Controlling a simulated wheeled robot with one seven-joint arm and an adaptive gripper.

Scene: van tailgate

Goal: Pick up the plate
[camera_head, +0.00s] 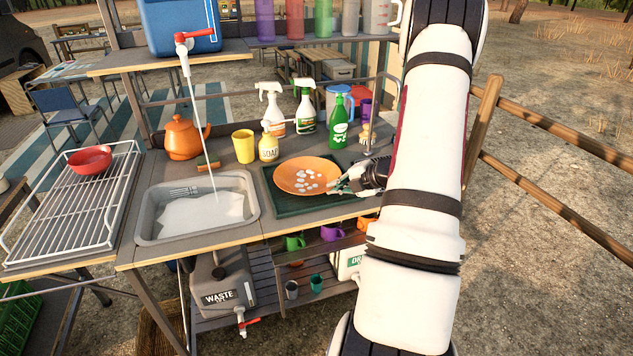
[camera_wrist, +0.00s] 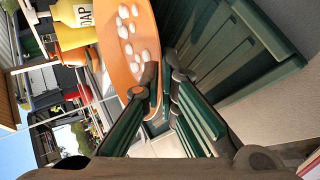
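The orange plate (camera_head: 291,178) with several white foam patches lies over the dark green ribbed tray (camera_head: 278,208) on the counter. My gripper (camera_head: 338,187) is at the plate's right edge. In the wrist view the plate (camera_wrist: 118,62) fills the upper middle, and its rim runs between the two fingertips of my gripper (camera_wrist: 160,75), one finger on each side. The gap at the tips is narrow. I cannot tell whether both fingers press on the rim. The green tray (camera_wrist: 222,58) shows beside the plate in the wrist view.
A grey sink (camera_head: 150,228) with foam and running water is left of the tray. A soap bottle (camera_head: 268,147), a yellow cup (camera_head: 243,146) and a green bottle (camera_head: 339,122) stand behind the plate. A wire rack (camera_head: 70,215) with a red bowl (camera_head: 90,159) is far left.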

